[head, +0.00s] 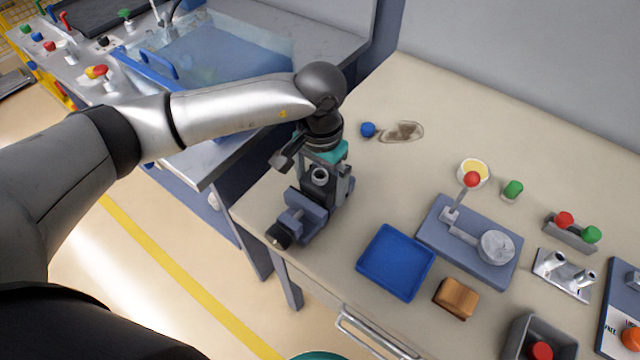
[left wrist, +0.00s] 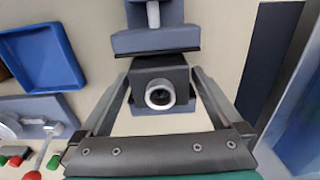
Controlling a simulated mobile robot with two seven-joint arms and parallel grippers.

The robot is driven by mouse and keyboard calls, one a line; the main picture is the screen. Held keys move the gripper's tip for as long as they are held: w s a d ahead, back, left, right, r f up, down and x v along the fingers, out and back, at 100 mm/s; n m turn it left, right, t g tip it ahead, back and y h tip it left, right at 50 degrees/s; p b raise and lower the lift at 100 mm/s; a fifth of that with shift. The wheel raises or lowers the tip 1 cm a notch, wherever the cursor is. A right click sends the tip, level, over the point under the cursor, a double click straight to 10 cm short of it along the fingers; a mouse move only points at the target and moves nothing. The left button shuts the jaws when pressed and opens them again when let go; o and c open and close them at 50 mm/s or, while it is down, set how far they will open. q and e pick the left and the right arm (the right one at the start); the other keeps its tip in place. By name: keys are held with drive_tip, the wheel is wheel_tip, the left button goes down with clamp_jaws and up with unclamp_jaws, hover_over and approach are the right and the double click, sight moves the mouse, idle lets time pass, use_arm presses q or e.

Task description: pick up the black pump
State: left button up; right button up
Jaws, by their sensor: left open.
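The black pump (head: 320,178) is a dark block with a pale ring-shaped port. It sits at the left end of the beige table, right against or in the blue-grey vise (head: 303,217); I cannot tell if the jaws touch it. In the left wrist view the pump (left wrist: 160,76) lies between the fingers, with the vise (left wrist: 155,40) above it. My left gripper (head: 324,188) points down over the pump. Its two fingers are open, one on each side of the block, also in the left wrist view (left wrist: 164,82). My right gripper does not show.
A blue tray (head: 396,262) and a wooden block (head: 456,298) lie right of the vise. A blue-grey lever fixture (head: 470,242) stands farther right. The table's front edge is close to the vise.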

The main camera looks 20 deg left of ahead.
use_arm(q)
drive_tip(key=shift+f, duration=0.7)
drive_tip(key=shift+r, duration=0.1)
drive_tip(key=c, duration=1.5)
